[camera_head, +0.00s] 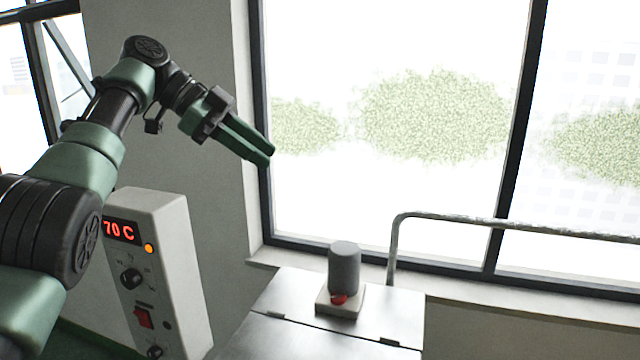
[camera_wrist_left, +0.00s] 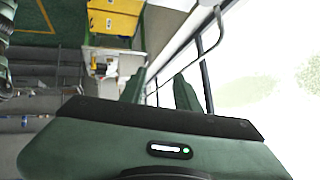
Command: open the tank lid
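The tank's metal top (camera_head: 390,312) shows at the bottom middle of the head view, with its flat lid panel closed and hinge-like pieces along a seam. A grey cylinder (camera_head: 344,268) stands upright on a pale square base (camera_head: 325,306) on this panel, with a small red part at its foot. My left gripper (camera_head: 268,156) is up and left of the tank, in the air, well apart from it. In the left wrist view its two green fingers (camera_wrist_left: 158,88) stand apart with nothing between them. My right gripper is not in view.
A control box (camera_head: 180,260) with a red "70 C" display, knobs and a red switch stands left of the tank, beneath my left arm. A metal rail (camera_head: 450,217) runs behind the tank before the window. A yellow object (camera_wrist_left: 115,17) shows in the left wrist view.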

